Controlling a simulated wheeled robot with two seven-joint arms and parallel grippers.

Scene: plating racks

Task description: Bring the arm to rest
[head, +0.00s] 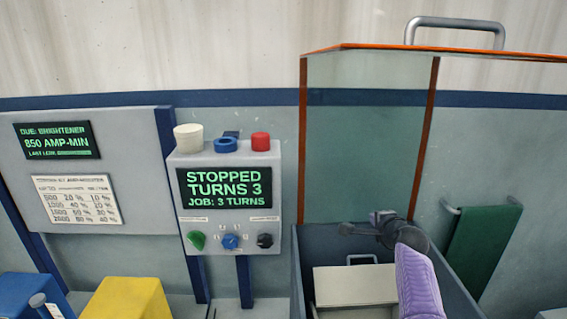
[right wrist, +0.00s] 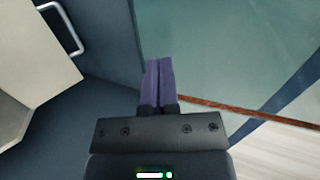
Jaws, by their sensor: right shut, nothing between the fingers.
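My right gripper (head: 381,217) is dark, on a purple arm that comes up from the lower right. It is over the dark blue open-topped tank, in front of the clear panel. In the right wrist view the gripper (right wrist: 159,66) has its two purple fingers together, with nothing between them. The fingers point toward the tank's dark wall and the greenish panel; whether they touch either cannot be told. My left gripper is not in view.
The clear panel (head: 365,140) has orange edges. A pale lid with a handle (head: 355,284) is inside the tank (head: 462,290). A control box (head: 226,160) reads "STOPPED TURNS 3". A green cloth (head: 484,245) hangs at right. Yellow (head: 125,298) and blue blocks stand lower left.

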